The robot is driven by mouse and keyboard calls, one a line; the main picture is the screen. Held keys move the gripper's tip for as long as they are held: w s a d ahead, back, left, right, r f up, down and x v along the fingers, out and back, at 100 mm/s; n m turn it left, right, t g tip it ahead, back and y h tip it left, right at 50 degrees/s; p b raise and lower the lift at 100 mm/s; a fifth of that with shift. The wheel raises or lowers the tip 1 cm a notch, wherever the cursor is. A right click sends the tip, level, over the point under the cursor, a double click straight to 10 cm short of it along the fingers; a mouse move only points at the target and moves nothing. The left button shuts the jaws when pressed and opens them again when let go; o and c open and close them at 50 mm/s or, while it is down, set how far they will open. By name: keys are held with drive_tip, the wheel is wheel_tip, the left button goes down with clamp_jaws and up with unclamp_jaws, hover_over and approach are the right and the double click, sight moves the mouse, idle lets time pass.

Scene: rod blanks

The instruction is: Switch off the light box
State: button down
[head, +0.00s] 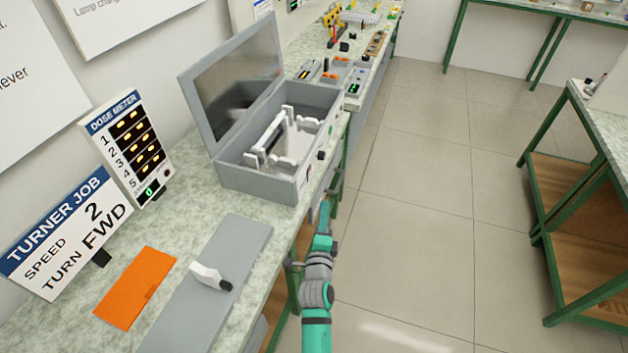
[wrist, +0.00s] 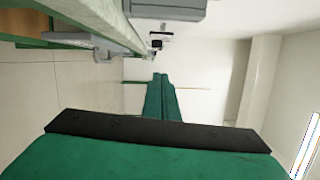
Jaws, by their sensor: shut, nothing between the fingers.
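A grey box (head: 255,183), which looks like the light box, stands on the bench with its lid (head: 235,80) raised. White supports and a white rod-like piece lie inside it. A black knob (head: 320,155) is on its front side, facing the aisle. I cannot tell whether a light is on inside. My gripper (head: 325,208) is shut and empty, in front of the bench edge, below and apart from the box. In the wrist view my fingers (wrist: 162,95) are together, and a grey box (wrist: 165,9) shows at the top.
A dose meter (head: 127,140) with lit amber digits and a turner job sign (head: 65,235) stand at the wall. An orange plate (head: 135,287) and a grey panel with a white lever (head: 208,275) lie nearer. The tiled floor (head: 430,200) to the right is clear.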

sight(310, 174)
drive_tip(key=shift+w+r, duration=0.25)
drive_tip(key=shift+w, duration=0.1)
drive_tip(key=w+a, duration=0.3)
drive_tip(key=w, duration=0.8)
drive_tip(key=shift+r, duration=0.35)
idle(0.4)
drive_tip(key=shift+w+a, duration=0.1)
drive_tip(key=shift+a, duration=0.1)
